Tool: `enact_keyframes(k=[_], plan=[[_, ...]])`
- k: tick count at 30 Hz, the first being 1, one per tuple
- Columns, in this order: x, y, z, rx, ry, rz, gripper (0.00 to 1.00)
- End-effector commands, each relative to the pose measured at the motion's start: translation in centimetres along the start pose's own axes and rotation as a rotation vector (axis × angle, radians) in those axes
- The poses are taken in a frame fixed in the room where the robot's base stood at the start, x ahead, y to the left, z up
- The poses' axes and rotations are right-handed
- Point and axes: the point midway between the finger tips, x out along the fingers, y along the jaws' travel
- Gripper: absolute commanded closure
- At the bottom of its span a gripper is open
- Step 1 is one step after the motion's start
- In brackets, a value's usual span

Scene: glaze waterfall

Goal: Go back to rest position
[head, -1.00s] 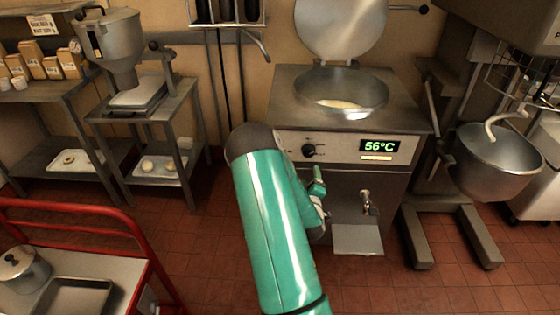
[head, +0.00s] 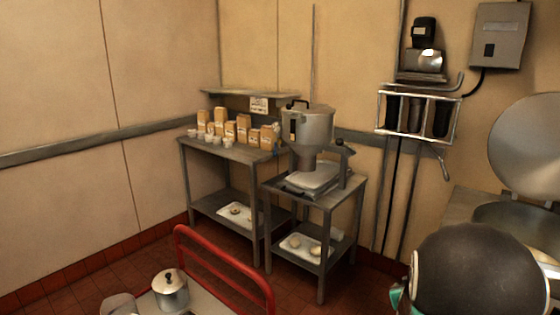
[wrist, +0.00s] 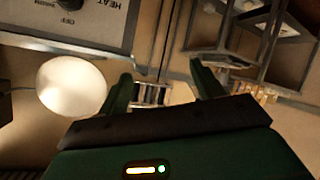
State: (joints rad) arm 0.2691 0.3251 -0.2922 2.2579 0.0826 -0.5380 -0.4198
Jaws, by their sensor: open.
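My gripper (wrist: 160,70) shows in the wrist view as two green fingers spread apart. The space between the fingertips is empty, and nothing is held. The kettle's control panel (wrist: 75,22), with a dark knob and the words OFF and HEAT, lies beyond at the upper left. In the head view only a dark rounded joint of my arm and a bit of green show at the lower right. The gripper itself is out of that view. The steel kettle (head: 488,212) stands at the right edge with its lid (head: 530,148) raised, partly behind my arm.
A red-railed cart (head: 225,268) with a lidded pot (head: 170,290) is in front at lower left. A hopper machine (head: 308,130) and shelves with paper bags (head: 243,127) stand by the back wall.

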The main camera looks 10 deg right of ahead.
Motion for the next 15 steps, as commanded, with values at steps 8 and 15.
enact_keyframes(k=[8,15], plan=[[-9.7,-6.2,-5.9,0.100,-0.094,-0.244,0.34],[-19.8,-10.2,-7.7,0.112,-0.205,-0.422,0.34]])
